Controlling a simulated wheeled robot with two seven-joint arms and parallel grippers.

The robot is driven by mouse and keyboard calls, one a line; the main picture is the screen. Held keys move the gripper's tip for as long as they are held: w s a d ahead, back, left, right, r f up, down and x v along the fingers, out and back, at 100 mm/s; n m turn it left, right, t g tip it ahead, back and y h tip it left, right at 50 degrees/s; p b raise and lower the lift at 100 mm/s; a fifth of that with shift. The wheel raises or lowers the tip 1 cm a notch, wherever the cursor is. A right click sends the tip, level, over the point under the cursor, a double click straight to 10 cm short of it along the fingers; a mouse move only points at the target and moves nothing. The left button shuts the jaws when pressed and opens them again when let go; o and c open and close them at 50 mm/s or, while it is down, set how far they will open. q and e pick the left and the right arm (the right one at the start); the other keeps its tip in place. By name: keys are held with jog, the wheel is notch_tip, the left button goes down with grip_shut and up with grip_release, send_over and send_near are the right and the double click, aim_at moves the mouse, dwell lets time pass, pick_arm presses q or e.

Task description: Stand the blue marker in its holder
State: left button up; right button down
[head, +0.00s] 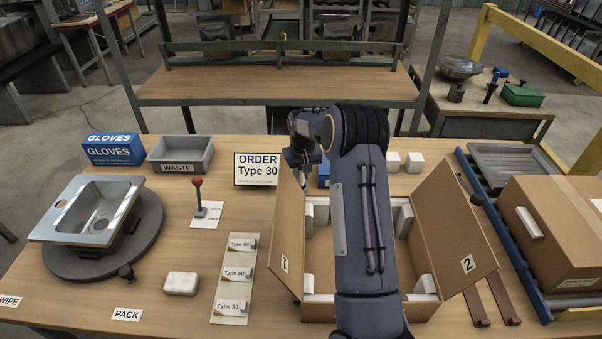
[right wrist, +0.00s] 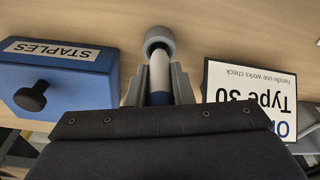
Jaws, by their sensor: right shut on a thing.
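My right gripper (right wrist: 158,76) is shut on the blue marker (right wrist: 160,74), a slim white body with a blue part between the fingers. A round grey holder (right wrist: 158,35) shows at the marker's far end in the right wrist view. The marker's tip lines up with the holder's opening; I cannot tell how far inside it is. In the head view my right gripper (head: 299,158) is behind the open carton, right of the order sign. My left gripper is not in view.
The order sign (right wrist: 250,95) and blue staples box (right wrist: 58,82) flank the gripper closely. An open carton (head: 447,225) with raised flaps stands below my arm. A waste bin (head: 181,166), gloves box (head: 113,150) and red-knobbed lever (head: 198,190) are left. White blocks (head: 414,162) stand right.

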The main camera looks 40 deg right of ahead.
aim_at(301, 185)
jog(key=shift+f, duration=0.2)
jog(key=shift+f+b, duration=0.75)
jog(key=shift+b, duration=0.05)
jog(key=shift+f+b, duration=0.4)
jog(key=shift+f, duration=0.2)
jog(key=c, duration=1.2)
grip_release()
jog(key=shift+s+a+r+p, duration=0.1)
jog(key=shift+s+r+p, duration=0.1)
jog(key=shift+r+p, duration=1.2)
jog(key=shift+s+a+r+p, duration=0.15)
jog(key=shift+r+p, duration=0.5)
jog(key=shift+r, duration=1.4)
jog(key=shift+s+a+r+p, duration=0.1)
jog(key=shift+s+r+p, duration=0.15)
jog(key=shift+r+p, duration=1.15)
